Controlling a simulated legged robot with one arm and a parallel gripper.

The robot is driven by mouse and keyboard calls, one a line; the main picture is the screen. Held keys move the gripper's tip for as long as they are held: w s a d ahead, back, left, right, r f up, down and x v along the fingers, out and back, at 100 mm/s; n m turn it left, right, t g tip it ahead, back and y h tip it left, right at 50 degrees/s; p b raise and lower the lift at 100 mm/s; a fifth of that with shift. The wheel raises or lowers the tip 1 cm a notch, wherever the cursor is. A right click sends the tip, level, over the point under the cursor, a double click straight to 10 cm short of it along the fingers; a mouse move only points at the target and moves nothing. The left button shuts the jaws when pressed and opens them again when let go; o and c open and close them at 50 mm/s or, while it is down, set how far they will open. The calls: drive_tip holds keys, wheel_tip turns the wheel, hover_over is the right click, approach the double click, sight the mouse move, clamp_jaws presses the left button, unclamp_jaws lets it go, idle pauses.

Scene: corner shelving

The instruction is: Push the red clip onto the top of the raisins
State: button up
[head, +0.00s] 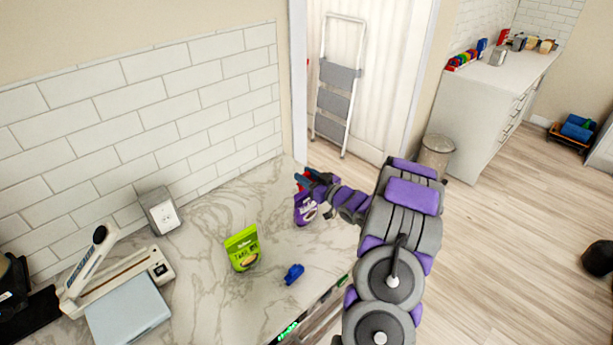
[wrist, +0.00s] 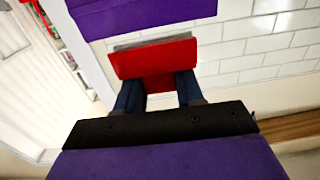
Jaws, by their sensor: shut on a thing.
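The red clip (head: 301,182) is held in my gripper (head: 309,181) at the back right end of the counter. In the wrist view the red clip (wrist: 155,62) sits between the two dark blue fingers (wrist: 158,92), which are shut on it. The raisins, a purple bag (head: 305,210), stand on the counter just below my gripper, which hides their top edge. Whether clip and bag touch is unclear.
A green bag (head: 242,249) stands on the marble counter (head: 205,285), with a blue clip (head: 293,274) lying to its right. A sealer-like device (head: 118,275) and a grey outlet box (head: 159,211) are at left. The tiled wall (head: 180,110) runs behind.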

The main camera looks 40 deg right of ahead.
drive_tip(key=shift+f, duration=1.5)
drive_tip(key=o, duration=1.1)
drive_tip(key=s+d, duration=0.2)
drive_tip(key=s, duration=1.5)
